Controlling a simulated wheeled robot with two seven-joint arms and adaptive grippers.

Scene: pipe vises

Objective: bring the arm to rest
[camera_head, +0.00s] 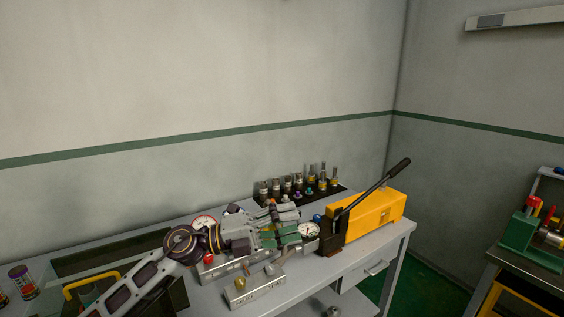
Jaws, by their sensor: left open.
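My left arm comes in from the lower left and reaches over the grey workbench (396,240). My left gripper (292,228) is open above the middle of the bench, with its fingers pointing right. I see nothing held between the fingers. A round white gauge (309,230) shows just right of the fingertips; I cannot tell whether they touch it. A yellow box-shaped pump (376,212) with a long black lever (378,184) stands to the right of the gripper. My right gripper is not in view.
A grey metal block (254,290) lies in front. Another gauge (203,223) is partly hidden behind my arm. A green vise (528,235) stands on a separate table at right. Open floor lies between.

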